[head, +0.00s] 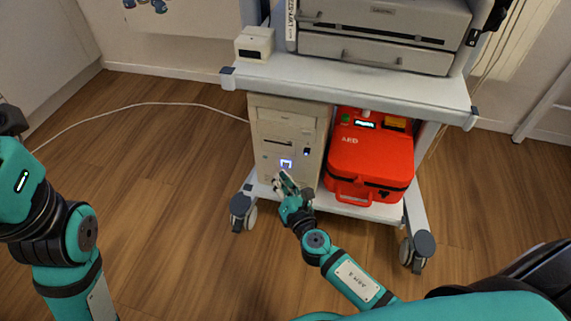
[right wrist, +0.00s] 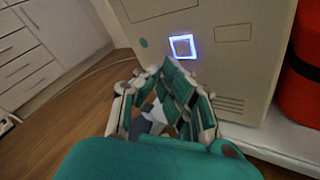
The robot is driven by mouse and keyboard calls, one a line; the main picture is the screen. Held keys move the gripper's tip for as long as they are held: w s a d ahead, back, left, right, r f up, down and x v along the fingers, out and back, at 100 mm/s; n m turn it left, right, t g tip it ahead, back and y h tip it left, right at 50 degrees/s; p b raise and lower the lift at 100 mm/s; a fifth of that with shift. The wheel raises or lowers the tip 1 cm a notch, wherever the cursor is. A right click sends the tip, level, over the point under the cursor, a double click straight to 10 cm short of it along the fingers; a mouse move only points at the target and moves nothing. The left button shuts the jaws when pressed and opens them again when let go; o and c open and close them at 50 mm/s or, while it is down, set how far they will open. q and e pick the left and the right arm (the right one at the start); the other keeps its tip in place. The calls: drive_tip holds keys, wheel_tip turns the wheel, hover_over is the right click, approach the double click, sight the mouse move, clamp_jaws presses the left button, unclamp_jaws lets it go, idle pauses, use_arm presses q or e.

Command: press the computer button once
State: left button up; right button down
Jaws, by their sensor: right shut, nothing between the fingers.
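The computer (head: 287,130) is a beige tower on the lower shelf of a cart. Its square button (head: 286,164) glows blue-white low on the front; in the right wrist view the lit button (right wrist: 183,46) sits just above my fingers. My right gripper (head: 286,180) is shut and empty, just below the button in the head view. In the right wrist view its fingertips (right wrist: 172,72) come together under the button; whether they touch the panel I cannot tell. My left arm shows at the left edge of the head view, with its fingers not clearly visible.
A red AED case (head: 371,160) stands right of the computer on the same shelf. The cart's upper shelf (head: 345,86) overhangs both, carrying a small white box (head: 254,44) and a grey drawer unit (head: 378,54). A white cable (head: 150,104) crosses the floor.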

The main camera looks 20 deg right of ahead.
drive_tip(key=s, duration=0.1)
drive_tip(key=s+a, duration=0.2)
drive_tip(key=shift+s+a, duration=0.25)
drive_tip(key=shift+s, duration=0.15)
drive_tip(key=shift+r, duration=0.1)
idle(0.5)
